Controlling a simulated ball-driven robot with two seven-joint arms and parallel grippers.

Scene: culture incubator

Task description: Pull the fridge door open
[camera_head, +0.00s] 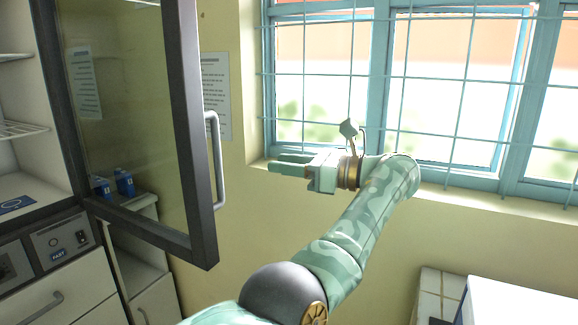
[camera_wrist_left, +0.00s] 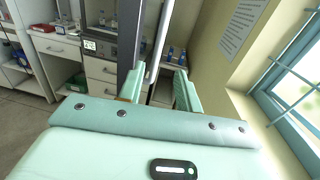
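The fridge door (camera_head: 190,120) has a dark frame and a glass pane and stands swung open at the left of the head view. Its grey vertical bar handle (camera_head: 216,160) faces right. My left gripper (camera_head: 272,163) is to the right of the handle, fingers pointing left, with a visible gap between them. In the left wrist view my left gripper (camera_wrist_left: 158,82) has its two green fingers spread apart and nothing held. The light handle bar (camera_wrist_left: 160,42) shows beyond and between them, near the dark door edge (camera_wrist_left: 130,35). My right gripper is in neither view.
The fridge interior (camera_head: 25,150) with wire shelves is exposed at the left. A barred window (camera_head: 400,90) and its sill lie behind my left arm. A paper sheet (camera_head: 216,95) hangs on the wall. A white box (camera_head: 515,300) is at lower right.

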